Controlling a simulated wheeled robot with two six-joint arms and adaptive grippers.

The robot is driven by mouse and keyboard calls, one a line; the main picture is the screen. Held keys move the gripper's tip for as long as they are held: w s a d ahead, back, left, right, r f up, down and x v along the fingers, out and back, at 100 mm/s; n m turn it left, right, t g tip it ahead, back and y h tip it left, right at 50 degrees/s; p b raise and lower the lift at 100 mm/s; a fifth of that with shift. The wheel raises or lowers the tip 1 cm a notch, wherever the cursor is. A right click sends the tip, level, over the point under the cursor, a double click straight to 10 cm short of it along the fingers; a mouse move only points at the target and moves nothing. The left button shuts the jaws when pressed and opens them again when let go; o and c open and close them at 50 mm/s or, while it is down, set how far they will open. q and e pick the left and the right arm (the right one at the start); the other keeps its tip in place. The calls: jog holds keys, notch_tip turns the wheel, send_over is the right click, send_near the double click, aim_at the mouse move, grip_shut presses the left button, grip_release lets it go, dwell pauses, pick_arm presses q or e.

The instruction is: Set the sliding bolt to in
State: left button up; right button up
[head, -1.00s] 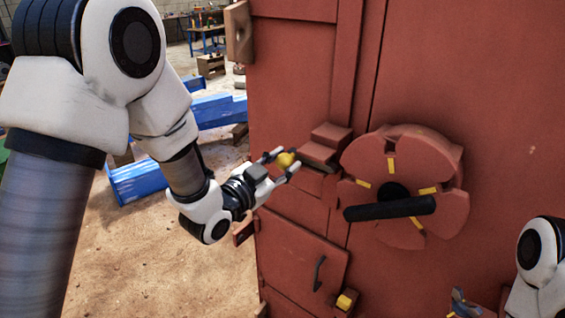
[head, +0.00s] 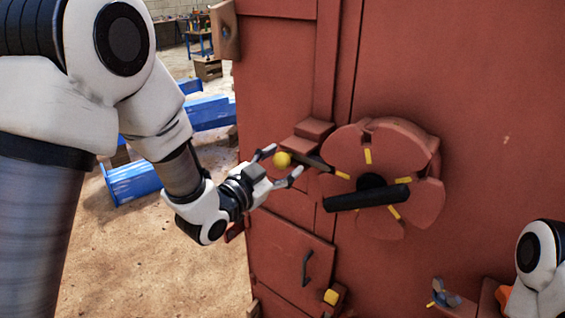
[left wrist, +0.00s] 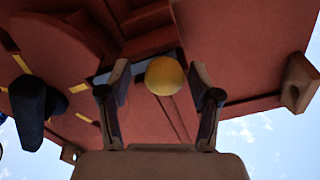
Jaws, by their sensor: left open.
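The sliding bolt is a dark rod (head: 322,164) with a yellow ball knob (head: 282,160), on the red crusher door left of the slotted wheel. The rod's right end reaches the wheel's left edge. A stepped red block (head: 307,138) sits beside the rod. My left gripper (head: 281,162) is open, with its fingers on either side of the knob. In the left wrist view the knob (left wrist: 165,76) lies between the fingertips, with gaps on both sides. The knob hides part of the rod there.
The slotted red wheel (head: 418,158) has yellow marks and a black handle (head: 367,197). Below are a small hatch (head: 285,262) with a handle, a yellow-capped block (head: 331,297) and a blue lever-like part (head: 442,293). Blue beams (head: 134,181) lie on the sandy floor at left.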

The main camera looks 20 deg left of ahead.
pick_arm(q)
jog(key=v, duration=0.7)
jog(key=shift+d, duration=0.2)
jog(key=shift+s+r, duration=0.1)
jog(key=s+f+n+g+y, duration=0.15)
jog(key=s+f+g, duration=0.3)
jog(key=f, duration=1.05)
jog(key=s+f+n+g+y, duration=0.15)
jog(key=s+f+g, duration=0.3)
jog(key=f, duration=1.05)
jog(key=s+a+f+n+g+y, duration=0.1)
jog(key=s+a+f+n+g, duration=0.1)
jog(key=s+f, duration=0.4)
jog(key=s+a+f+n+g+y, duration=0.2)
jog(key=s+f+g, duration=0.4)
jog(key=s, duration=0.7)
jog(key=shift+a+f+n, duration=0.4)
jog(key=shift+a+n, duration=0.25)
jog(key=shift+n, duration=0.45)
